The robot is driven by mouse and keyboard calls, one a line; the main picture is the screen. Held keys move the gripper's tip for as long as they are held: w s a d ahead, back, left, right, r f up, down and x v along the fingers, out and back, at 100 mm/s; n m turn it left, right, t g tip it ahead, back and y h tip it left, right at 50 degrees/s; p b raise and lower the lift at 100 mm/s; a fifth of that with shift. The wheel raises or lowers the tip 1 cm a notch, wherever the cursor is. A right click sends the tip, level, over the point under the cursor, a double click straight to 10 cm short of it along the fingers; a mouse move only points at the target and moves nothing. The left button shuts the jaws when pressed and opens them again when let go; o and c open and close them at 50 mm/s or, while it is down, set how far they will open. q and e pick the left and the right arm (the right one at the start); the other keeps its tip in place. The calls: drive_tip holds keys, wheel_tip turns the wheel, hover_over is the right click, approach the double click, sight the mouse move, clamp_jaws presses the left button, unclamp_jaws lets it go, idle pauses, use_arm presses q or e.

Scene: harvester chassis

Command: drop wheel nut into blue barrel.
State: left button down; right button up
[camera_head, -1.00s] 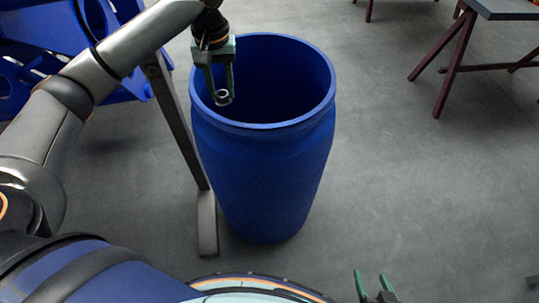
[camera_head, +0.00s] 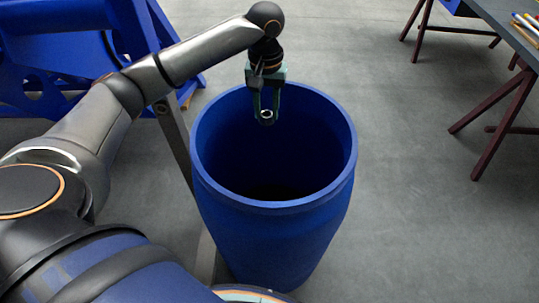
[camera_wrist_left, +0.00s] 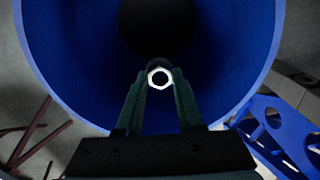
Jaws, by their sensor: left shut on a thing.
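The blue barrel (camera_head: 273,204) stands upright and open-topped on the floor in the middle of the head view. My left gripper (camera_head: 266,113) points down over the barrel's mouth, toward its far side, and is shut on the wheel nut (camera_head: 266,117). The nut is a small pale metal ring between the fingertips. In the left wrist view the nut (camera_wrist_left: 160,78) sits between the two green fingertips (camera_wrist_left: 159,84), with the dark inside of the barrel (camera_wrist_left: 58,58) behind it. The barrel's bottom is in shadow. My right gripper is not in view.
A blue chassis part (camera_head: 85,57) stands at the left on a grey metal stand (camera_head: 173,137). A dark table (camera_head: 510,35) with red-brown trestle legs is at the upper right, with several pens or tools on it. The floor right of the barrel is clear.

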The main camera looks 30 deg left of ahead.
use_arm(q)
drive_tip(key=shift+f, duration=1.8)
drive_tip(key=shift+c, duration=2.3)
unclamp_jaws()
wheel_tip(320, 180, up, 13)
hover_over(267, 119)
drive_tip(key=w+a, duration=0.1)
drive_tip(key=shift+w+f, duration=0.1)
drive_tip(key=shift+f, duration=0.1)
